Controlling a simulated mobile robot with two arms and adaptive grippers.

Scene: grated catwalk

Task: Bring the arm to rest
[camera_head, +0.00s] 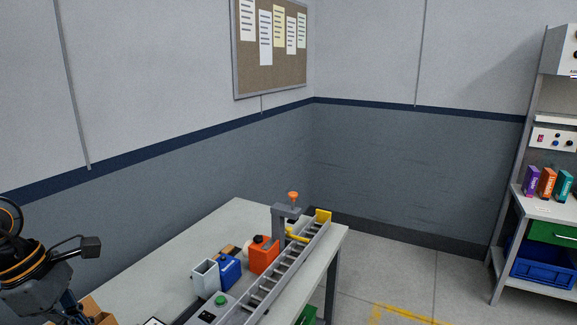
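My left arm (38,280) comes in at the lower left, black with orange bands. A dark block on a thin bracket (90,246) sticks out from it to the right. The arm's end is near the left edge of the table, apart from the items at the table's middle. Its fingertips are not clear, so I cannot tell whether the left gripper is open or shut, and I see nothing held in it. My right arm and gripper are not in view.
A grey table (240,215) carries a ladder-like rail (275,275), an orange container (264,256), a blue container (229,270), a pale open box (205,278) and a green button (221,300). A cardboard box (95,311) is by the arm. A shelf unit (500,245) stands right.

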